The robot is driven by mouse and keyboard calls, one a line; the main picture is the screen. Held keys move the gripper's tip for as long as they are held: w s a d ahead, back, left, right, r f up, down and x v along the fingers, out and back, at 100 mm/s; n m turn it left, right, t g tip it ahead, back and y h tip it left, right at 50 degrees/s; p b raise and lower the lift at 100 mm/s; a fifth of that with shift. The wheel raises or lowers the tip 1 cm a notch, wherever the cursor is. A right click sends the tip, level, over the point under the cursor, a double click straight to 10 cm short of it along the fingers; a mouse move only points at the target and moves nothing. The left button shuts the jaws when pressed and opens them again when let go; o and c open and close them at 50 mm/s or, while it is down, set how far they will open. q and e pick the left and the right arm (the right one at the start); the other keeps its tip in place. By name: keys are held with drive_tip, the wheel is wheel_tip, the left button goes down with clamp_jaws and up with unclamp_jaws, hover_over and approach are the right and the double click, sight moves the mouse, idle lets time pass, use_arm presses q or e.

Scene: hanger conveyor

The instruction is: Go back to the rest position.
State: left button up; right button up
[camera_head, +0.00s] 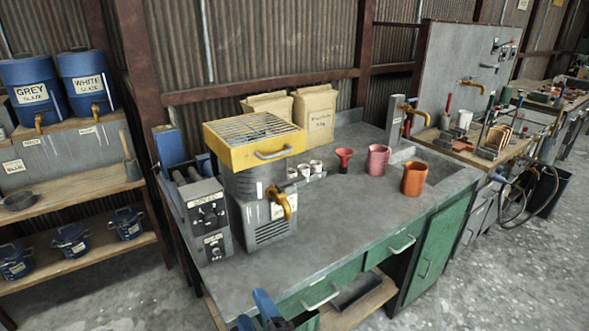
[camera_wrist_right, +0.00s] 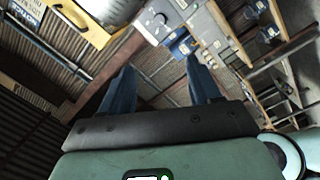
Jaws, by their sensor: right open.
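My right gripper (camera_head: 255,308) shows at the bottom edge of the head view, as blue fingers in front of the near edge of the grey workbench (camera_head: 350,215). In the right wrist view my right gripper (camera_wrist_right: 160,80) has its two blue fingers spread well apart, with nothing between them. It is open and empty. It touches nothing that I can see. My left gripper is not in the head view.
On the bench stand a machine with a yellow grated top (camera_head: 255,138), a control box (camera_head: 208,220), a red funnel-like item (camera_head: 344,158), a pink cup (camera_head: 378,160) and an orange cup (camera_head: 414,179). Shelves with blue glaze drums (camera_head: 32,92) stand left. Open floor lies right.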

drive_tip(key=s+d+f+m+g+h+p, duration=0.15)
drive_tip(key=d+f+m+g+h, duration=0.35)
drive_tip(key=f, duration=0.8)
drive_tip(key=d+f+m+g+p, duration=0.25)
drive_tip(key=d+f, duration=0.45)
drive_tip(key=f, duration=0.7)
drive_tip(key=s+d+f+m+g+h+p, duration=0.1)
drive_tip(key=s+d+f+m+g, duration=0.25)
drive_tip(key=s+f, duration=0.25)
drive_tip(key=s+d+f+m+g+p, duration=0.1)
drive_tip(key=s+d+f+m+g, duration=0.1)
drive_tip(key=s+d+f+m, duration=0.25)
use_arm(q)
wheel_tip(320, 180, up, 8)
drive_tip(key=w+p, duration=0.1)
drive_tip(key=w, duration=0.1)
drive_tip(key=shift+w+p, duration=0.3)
drive_tip(key=shift+p, duration=0.05)
use_arm(e)
drive_tip(key=s+f+m+g, duration=0.3)
drive_tip(key=s+f+m, duration=0.1)
drive_tip(key=s, duration=0.8)
drive_tip(key=shift+s+a+m+g+y, duration=0.2)
drive_tip(key=shift+m+g+y, duration=0.2)
drive_tip(key=shift+m, duration=0.45)
